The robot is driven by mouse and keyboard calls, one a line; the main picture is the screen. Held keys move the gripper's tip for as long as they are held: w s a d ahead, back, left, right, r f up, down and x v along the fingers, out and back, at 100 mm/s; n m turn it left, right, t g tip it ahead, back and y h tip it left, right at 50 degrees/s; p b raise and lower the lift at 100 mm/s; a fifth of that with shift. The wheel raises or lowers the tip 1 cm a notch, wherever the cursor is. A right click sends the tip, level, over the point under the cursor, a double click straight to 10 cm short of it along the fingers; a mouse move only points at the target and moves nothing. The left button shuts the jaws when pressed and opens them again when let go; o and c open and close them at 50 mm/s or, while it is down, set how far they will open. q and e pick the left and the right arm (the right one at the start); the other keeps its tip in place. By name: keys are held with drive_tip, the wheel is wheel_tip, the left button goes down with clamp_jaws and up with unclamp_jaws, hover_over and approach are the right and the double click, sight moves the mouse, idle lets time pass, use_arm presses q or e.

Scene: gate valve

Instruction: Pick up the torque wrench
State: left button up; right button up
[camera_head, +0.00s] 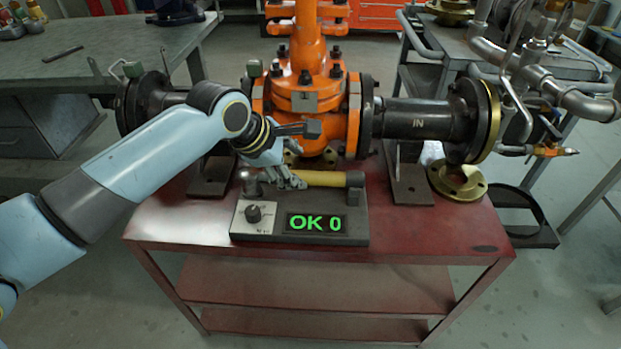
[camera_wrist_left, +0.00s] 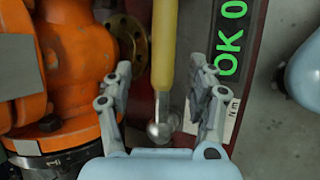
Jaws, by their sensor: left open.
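The torque wrench (camera_head: 325,179) has a yellow handle and lies across the dark tester box (camera_head: 300,222), whose green display reads OK 0. Its metal head end is at the left, close to my left gripper. My left gripper (camera_head: 284,181) is open, reaching down at the left part of the wrench. In the left wrist view, the yellow handle (camera_wrist_left: 163,45) and the rounded metal end run between the two spread fingers (camera_wrist_left: 161,68). Gaps show on both sides of the wrench. My right gripper is not in view.
The orange gate valve (camera_head: 308,95) with dark flanged pipes stands right behind the tester on the red cart (camera_head: 420,235). A brass flange ring (camera_head: 458,183) lies at the cart's right. A grey workbench (camera_head: 110,50) is at the left. The cart top in front is bare.

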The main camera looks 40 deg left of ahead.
sight(304, 175)
use_arm(q)
drive_tip(key=shift+x, duration=0.95)
drive_tip(key=b+x, duration=0.2)
drive_tip(key=x, duration=0.3)
drive_tip(key=shift+s+d, duration=0.1)
drive_tip(key=shift+s, duration=0.05)
clamp_jaws()
